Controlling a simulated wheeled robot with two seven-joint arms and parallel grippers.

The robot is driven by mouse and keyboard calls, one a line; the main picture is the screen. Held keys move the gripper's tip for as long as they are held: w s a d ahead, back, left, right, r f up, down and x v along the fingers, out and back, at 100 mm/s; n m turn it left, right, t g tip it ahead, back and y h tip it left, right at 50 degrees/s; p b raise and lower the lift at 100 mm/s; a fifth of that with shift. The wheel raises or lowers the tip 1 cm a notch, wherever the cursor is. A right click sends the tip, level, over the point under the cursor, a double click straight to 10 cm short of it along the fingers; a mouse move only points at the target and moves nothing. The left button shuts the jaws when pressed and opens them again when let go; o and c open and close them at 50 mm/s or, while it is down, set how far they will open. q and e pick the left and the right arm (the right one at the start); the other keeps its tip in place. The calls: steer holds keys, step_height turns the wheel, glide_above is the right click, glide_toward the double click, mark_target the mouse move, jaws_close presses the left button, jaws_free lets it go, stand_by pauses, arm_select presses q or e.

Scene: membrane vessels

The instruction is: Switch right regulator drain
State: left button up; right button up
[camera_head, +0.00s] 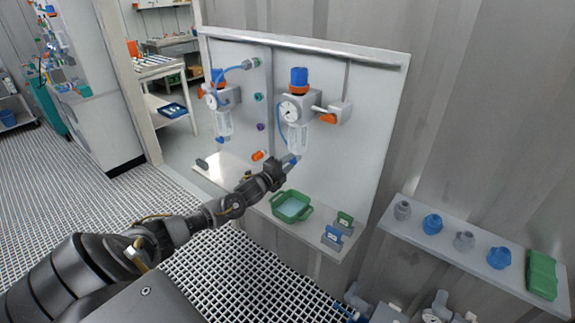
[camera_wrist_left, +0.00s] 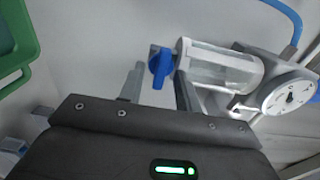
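The right regulator (camera_head: 294,107) hangs on the white panel, with an orange-and-blue knob on top, a round gauge and a clear bowl (camera_head: 298,138) below. Its blue drain (camera_wrist_left: 160,68) sits at the bowl's lower end in the left wrist view, its tab pointing down in that picture. My left gripper (camera_head: 287,168) is just below the bowl in the head view. In the wrist view the left gripper (camera_wrist_left: 160,88) has its fingers apart, one to either side of the drain. I cannot tell whether they touch it. My right gripper is not in view.
A left regulator (camera_head: 220,103) with a blue hose hangs beside it. Below, the panel's shelf holds a green tray (camera_head: 291,207) and small tagged blocks (camera_head: 338,230). A side shelf at right carries grey and blue fittings and a green case (camera_head: 541,274).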

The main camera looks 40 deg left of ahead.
arm_select(q)
steer(key=s+b, duration=0.2)
steer(key=s, duration=0.8)
steer(key=shift+s, duration=0.4)
steer(key=shift+d, duration=0.1)
